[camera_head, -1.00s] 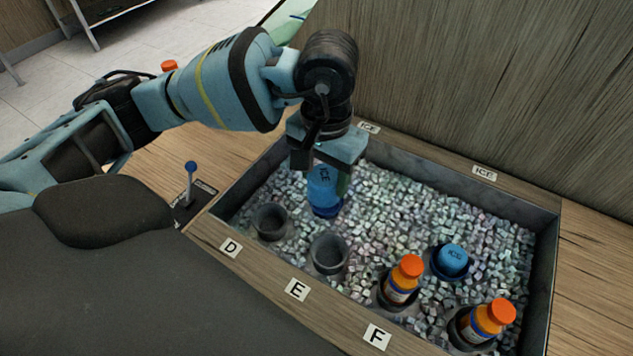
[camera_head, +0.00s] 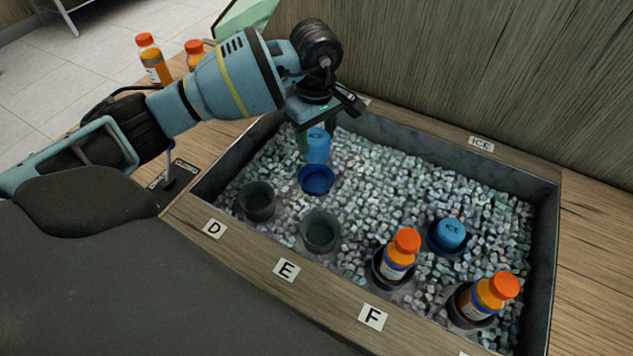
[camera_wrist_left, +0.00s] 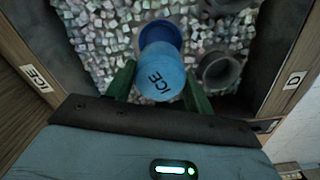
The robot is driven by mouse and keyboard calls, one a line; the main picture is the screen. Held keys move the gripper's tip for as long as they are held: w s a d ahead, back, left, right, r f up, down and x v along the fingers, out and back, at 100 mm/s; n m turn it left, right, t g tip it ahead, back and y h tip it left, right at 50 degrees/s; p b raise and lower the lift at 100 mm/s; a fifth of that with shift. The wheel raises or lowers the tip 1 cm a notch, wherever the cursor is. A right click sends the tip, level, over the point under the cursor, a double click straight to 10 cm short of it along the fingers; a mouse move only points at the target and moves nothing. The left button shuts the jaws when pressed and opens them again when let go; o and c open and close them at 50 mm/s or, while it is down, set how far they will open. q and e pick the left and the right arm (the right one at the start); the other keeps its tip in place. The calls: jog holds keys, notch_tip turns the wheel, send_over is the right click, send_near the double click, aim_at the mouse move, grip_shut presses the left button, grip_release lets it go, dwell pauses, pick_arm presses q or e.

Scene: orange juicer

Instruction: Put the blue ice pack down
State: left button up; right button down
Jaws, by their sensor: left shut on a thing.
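The blue ice pack (camera_head: 317,147), a light blue cylinder marked ICE, is held upright above the ice bin by my left gripper (camera_head: 316,138). The left gripper is shut on it, with a green finger on either side. The pack also shows in the left wrist view (camera_wrist_left: 161,76) between the fingers. An empty dark blue holder (camera_head: 316,180) sits in the ice just in front of and below the pack. It shows beyond the pack in the left wrist view (camera_wrist_left: 160,34). A second blue ice pack (camera_head: 452,233) stands in another holder at the right. My right gripper is out of view.
Empty grey holders (camera_head: 257,201) and (camera_head: 321,231) stand near labels D and E. Orange-capped bottles (camera_head: 399,254) and (camera_head: 487,297) stand in holders on the right. The bin's wooden rim (camera_head: 250,262) surrounds the ice. More bottles (camera_head: 152,62) stand behind my arm.

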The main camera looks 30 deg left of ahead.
pick_arm(q)
jog(key=shift+f+b, duration=0.35)
jog(key=shift+f, duration=4.6)
jog(key=shift+f, duration=0.1)
jog(key=shift+f, duration=0.25)
jog(key=o, duration=1)
notch_tip(320, 180, up, 13)
jog(key=shift+f+p, duration=0.15)
jog(key=shift+p, duration=0.3)
